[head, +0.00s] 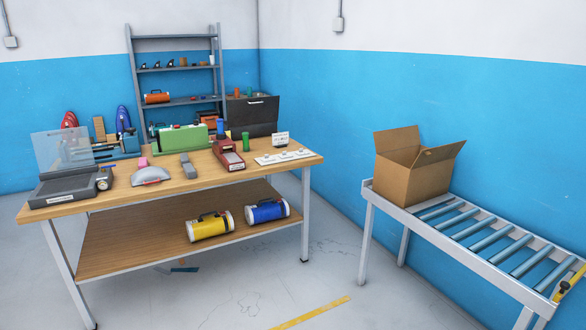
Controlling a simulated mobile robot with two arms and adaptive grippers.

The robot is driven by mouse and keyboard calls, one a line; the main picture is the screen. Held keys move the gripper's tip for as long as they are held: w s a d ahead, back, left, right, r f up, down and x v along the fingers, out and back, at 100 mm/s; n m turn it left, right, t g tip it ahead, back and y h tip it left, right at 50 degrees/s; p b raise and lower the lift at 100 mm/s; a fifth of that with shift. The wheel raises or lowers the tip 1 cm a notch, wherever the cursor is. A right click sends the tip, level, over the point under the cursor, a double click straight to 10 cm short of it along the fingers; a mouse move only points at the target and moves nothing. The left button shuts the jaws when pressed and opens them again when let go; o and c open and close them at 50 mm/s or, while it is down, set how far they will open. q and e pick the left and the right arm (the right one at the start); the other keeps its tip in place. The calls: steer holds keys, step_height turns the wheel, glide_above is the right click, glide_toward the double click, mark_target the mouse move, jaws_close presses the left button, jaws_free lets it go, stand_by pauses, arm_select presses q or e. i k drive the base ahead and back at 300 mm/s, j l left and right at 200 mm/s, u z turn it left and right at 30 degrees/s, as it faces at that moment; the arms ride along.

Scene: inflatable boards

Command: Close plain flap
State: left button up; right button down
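An open cardboard box (408,184) stands on the left end of a roller conveyor at the right. Its plain brown back-left flap (396,139) stands up and leans outward. Another flap (440,153) at the right is raised and tilted outward, with a small dark mark near its left end. The inside of the box is mostly hidden. Neither of my grippers shows in the head view.
The roller conveyor (446,236) has bare rollers right of the box. A wooden workbench (215,178) with tools stands at the left; its lower shelf holds a yellow (210,227) and a blue cylinder (267,211). Open floor lies between bench and conveyor.

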mark_target(388, 140)
steer(key=i, duration=1.2)
steer(key=i+j+z, duration=0.1)
steer(key=i, duration=1.1)
